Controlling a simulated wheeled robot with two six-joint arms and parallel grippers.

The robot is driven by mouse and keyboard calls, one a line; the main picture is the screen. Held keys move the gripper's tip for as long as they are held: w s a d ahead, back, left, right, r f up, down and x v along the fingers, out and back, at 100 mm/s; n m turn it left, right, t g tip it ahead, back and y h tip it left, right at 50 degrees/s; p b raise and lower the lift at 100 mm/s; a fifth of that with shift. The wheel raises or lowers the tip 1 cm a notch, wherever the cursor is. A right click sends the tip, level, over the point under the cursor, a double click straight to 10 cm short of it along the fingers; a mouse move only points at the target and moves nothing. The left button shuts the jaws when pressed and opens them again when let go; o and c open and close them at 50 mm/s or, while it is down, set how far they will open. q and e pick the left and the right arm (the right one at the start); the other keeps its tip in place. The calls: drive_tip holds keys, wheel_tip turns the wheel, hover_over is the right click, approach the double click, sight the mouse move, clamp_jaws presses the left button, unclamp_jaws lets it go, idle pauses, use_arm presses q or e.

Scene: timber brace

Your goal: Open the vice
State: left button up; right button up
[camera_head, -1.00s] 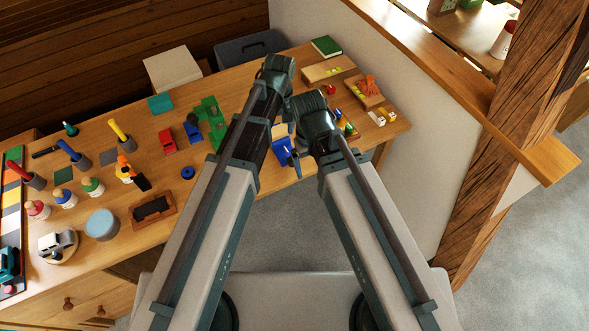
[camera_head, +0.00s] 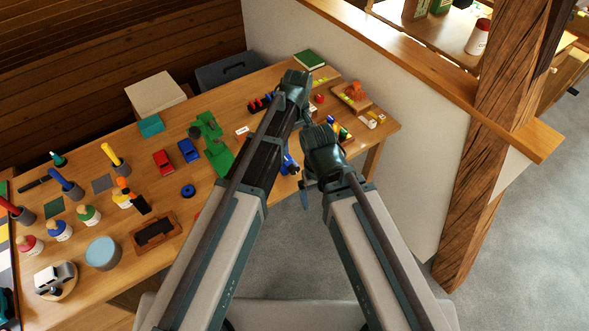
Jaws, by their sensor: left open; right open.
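The blue vice (camera_head: 290,164) sits at the near right edge of the workbench. Only parts of it show between my two arms, and its jaws are hidden, so I cannot tell how far they are apart. A blue piece (camera_head: 304,199) hangs below the bench edge there. My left gripper (camera_head: 295,88) is above the bench, beyond the vice in the picture. My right gripper (camera_head: 323,150) is just right of the vice's visible part. Both are open, with fingers mostly hidden behind the wrists. I see nothing held in either.
A wooden tray (camera_head: 351,99) with small parts lies to the right. A timber post (camera_head: 490,150) and low wall stand further right. Open floor lies below the bench.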

sight(292, 169)
use_arm(q)
wheel_tip(292, 169, down, 12)
drive_tip(key=b, duration=1.1)
drive_tip(key=shift+a+f+b, duration=0.15)
drive_tip(key=shift+b, duration=0.15)
clamp_jaws()
drive_tip(key=shift+s+a+t+h, duration=0.2)
drive_tip(key=shift+s+t+h, duration=0.15)
drive_tip(key=shift+t+h, duration=0.25)
drive_tip(key=shift+s+a+f+t+h+b, duration=0.15)
drive_tip(key=shift+t+h+b, duration=0.25)
drive_tip(key=shift+h, duration=0.3)
drive_tip(key=shift+f+t+h+b, duration=0.1)
drive_tip(key=shift+t+h+b, duration=0.4)
drive_tip(key=shift+h+b, duration=0.3)
drive_tip(key=shift+t+h+b, duration=0.5)
drive_tip(key=shift+h+b, duration=0.25)
drive_tip(key=shift+h, duration=0.05)
